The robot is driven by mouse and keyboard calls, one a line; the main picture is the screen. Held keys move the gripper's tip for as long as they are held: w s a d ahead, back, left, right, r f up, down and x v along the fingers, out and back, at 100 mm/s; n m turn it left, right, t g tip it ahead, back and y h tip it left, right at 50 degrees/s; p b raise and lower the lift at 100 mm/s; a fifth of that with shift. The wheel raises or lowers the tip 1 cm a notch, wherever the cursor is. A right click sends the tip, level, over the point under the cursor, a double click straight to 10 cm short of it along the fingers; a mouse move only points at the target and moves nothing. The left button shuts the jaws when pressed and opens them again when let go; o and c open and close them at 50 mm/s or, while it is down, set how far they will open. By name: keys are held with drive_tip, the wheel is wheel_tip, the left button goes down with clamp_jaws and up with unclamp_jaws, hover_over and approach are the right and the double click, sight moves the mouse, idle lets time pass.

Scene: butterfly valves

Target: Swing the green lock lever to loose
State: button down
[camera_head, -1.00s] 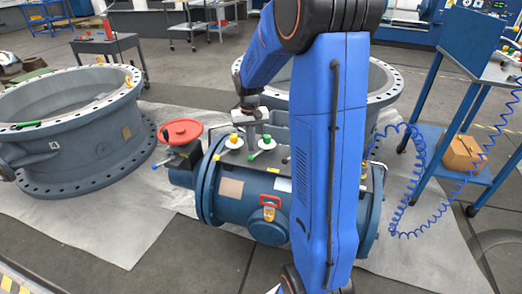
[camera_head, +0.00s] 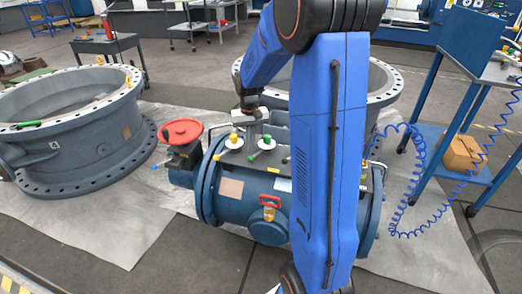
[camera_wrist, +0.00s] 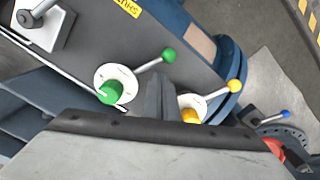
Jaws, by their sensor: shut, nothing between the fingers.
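The green lock lever (camera_wrist: 140,75) sits on a round white plate on the valve's dark top face in the wrist view. Its green hub (camera_wrist: 111,92) is at lower left, and its arm runs up and right to a green ball (camera_wrist: 169,55). It also shows in the head view (camera_head: 262,146), with its ball toward the viewer. My gripper (camera_wrist: 159,92) is shut and empty. Its fingers are between the green lever and the yellow lever (camera_wrist: 215,100), beside the green arm. I cannot tell whether they touch it.
A grey lever block (camera_wrist: 42,25) lies at upper left in the wrist view, and a yellow label (camera_wrist: 128,6) at the top. A blue-balled handle (camera_wrist: 285,113) is at right. A red handwheel (camera_head: 180,132) stands left of the levers in the head view.

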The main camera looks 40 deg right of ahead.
drive_tip(key=shift+f, duration=0.3)
drive_tip(key=shift+f, duration=1.5)
